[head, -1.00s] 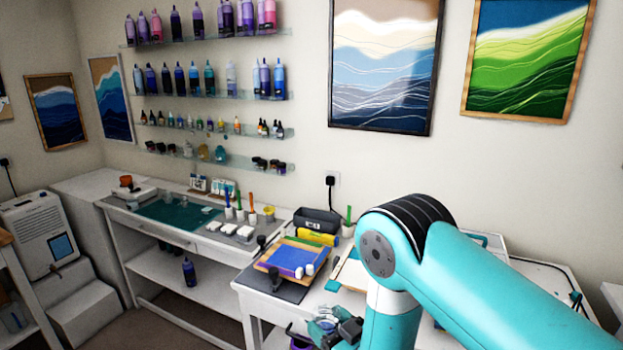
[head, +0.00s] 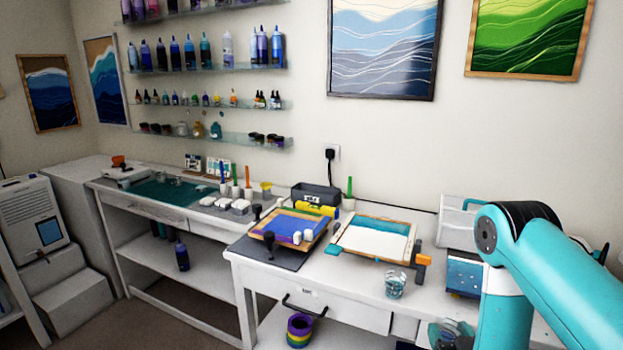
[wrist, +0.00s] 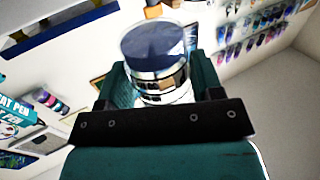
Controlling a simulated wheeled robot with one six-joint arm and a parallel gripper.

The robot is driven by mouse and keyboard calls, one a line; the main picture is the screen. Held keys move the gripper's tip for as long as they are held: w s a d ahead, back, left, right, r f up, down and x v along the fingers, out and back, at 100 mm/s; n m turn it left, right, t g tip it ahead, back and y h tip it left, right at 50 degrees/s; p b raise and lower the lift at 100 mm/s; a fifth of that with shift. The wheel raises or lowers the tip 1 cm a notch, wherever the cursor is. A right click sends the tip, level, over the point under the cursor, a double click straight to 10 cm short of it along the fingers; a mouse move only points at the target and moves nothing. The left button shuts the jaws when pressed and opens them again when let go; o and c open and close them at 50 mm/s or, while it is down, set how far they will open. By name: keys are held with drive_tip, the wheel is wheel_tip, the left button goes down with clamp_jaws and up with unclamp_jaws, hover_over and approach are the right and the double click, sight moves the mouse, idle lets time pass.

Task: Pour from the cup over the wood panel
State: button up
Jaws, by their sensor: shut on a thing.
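A clear cup with dark blue-grey contents (wrist: 152,45) is held between the jaws of my gripper (wrist: 163,88) in the wrist view. In the head view my gripper (head: 452,334) is low at the right, partly cut off by the bottom edge; the held cup is hard to make out there.
Another clear cup with teal bits (head: 396,285) stands on the table in front of the white and teal panel. A dark bin (head: 316,195) and yellow roll (head: 316,210) are behind. A blue picture-like item (head: 465,276) is at right.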

drive_tip(key=shift+d, duration=0.2)
wheel_tip(320, 180, up, 5)
drive_tip(key=p, duration=0.3)
drive_tip(key=shift+p, duration=0.35)
wheel_tip(320, 180, down, 5)
drive_tip(key=b, duration=0.4)
drive_tip(key=shift+f, duration=0.2)
drive_tip(key=shift+r, duration=0.15)
